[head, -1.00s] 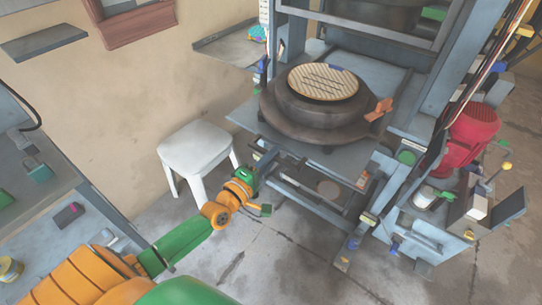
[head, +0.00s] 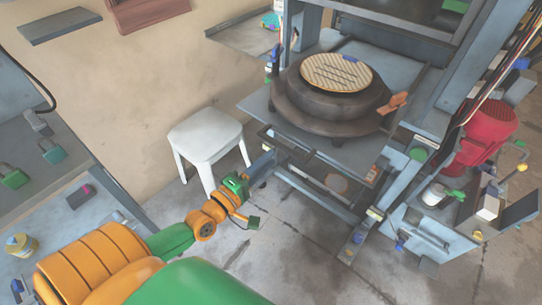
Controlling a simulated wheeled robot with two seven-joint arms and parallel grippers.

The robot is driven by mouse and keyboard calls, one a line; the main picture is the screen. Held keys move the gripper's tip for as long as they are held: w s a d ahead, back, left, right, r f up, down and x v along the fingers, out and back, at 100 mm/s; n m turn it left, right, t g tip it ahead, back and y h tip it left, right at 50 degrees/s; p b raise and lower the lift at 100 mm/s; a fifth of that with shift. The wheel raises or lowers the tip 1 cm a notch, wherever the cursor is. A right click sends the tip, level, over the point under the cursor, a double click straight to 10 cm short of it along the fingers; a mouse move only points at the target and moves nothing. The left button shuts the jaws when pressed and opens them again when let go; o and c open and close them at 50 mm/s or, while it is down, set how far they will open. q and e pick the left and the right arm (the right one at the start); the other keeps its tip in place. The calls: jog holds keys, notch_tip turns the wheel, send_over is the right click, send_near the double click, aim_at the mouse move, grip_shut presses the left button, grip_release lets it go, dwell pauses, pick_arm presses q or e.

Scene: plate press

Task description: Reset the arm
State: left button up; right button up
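My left arm comes in from the lower left in orange and green links. Its gripper (head: 262,164) is at the front left of the press, close to the lower front rails, just right of the white stool. The fingers are small and dark here, so I cannot tell if they are open or shut, and I see nothing held. The press (head: 300,110) carries a dark round base with a tan ribbed plate (head: 337,72) lying on top. My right gripper is not in view.
A white stool (head: 207,132) stands left of the press. A grey bench (head: 75,235) with padlocks above it is at the left. A red motor (head: 487,128) sits at the right. The concrete floor (head: 290,255) in front is clear.

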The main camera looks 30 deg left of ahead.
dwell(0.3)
pick_arm(q)
jog(key=s+f+m+g+y+p, duration=0.1)
jog(key=s+f+m+g, duration=0.35)
jog(key=f, duration=0.65)
jog(key=s+f+m+g+y+p, duration=0.15)
jog(key=s+f+m+g, duration=0.35)
jog(key=f, duration=0.7)
jog(key=s+d+f+m+g, duration=0.2)
jog(key=s+f+m+g, duration=0.1)
jog(key=s, duration=0.8)
jog(key=s+d+f+m+g+p, duration=0.1)
jog(key=s+f+m+g, duration=0.3)
jog(key=s, duration=0.7)
notch_tip(320, 180, down, 3)
jog(key=shift+s+d+f+m+p, duration=0.1)
jog(key=shift+s+d+m+p, duration=0.2)
jog(key=shift+d+m, duration=0.7)
jog(key=shift+a, duration=0.3)
